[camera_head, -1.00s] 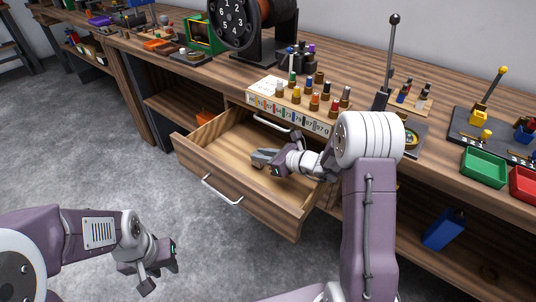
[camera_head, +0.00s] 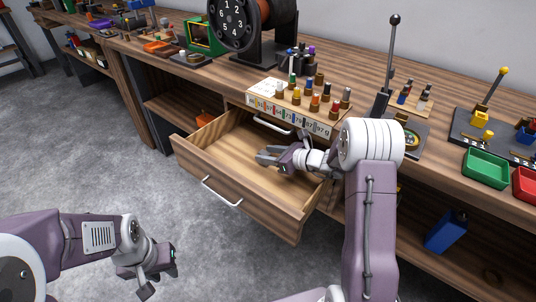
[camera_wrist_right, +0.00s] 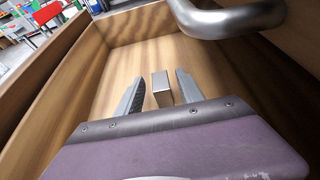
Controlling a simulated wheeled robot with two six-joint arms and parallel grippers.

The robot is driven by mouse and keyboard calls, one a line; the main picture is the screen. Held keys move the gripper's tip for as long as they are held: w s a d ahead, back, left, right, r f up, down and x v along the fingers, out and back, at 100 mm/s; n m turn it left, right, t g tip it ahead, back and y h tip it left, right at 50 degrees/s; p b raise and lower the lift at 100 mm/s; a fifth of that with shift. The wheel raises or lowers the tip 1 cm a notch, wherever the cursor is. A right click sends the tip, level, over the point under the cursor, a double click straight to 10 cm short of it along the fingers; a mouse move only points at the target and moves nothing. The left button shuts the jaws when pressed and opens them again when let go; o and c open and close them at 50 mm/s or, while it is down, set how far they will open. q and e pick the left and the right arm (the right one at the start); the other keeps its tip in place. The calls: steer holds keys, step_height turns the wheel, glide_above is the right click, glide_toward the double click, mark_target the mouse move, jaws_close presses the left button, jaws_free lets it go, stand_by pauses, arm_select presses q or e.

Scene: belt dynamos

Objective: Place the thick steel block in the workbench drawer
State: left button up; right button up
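The steel block (camera_wrist_right: 161,88) shows in the right wrist view as a small metallic block inside the drawer, between the fingers of my right gripper (camera_wrist_right: 158,92). A narrow gap shows on each side of it, so the fingers look open around it. In the head view my right gripper (camera_head: 268,155) is low inside the pulled-out workbench drawer (camera_head: 232,185), with its fingers apart; I cannot make out the block there. My left gripper (camera_head: 158,272) is open and empty over the floor at the lower left.
A metal bar handle (camera_wrist_right: 230,18) crosses close above my right gripper. A rack of coloured pegs (camera_head: 300,105) stands on the bench above the drawer. Green (camera_head: 485,167) and red (camera_head: 526,184) trays sit at the right. The drawer floor around the block is bare.

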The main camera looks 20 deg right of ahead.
steer(key=p+v, duration=0.1)
steer(key=v, duration=0.6)
steer(key=shift+r+p, duration=0.2)
steer(key=shift+p, duration=0.2)
steer(key=shift+s+d, duration=0.15)
steer(key=shift+s, duration=0.1)
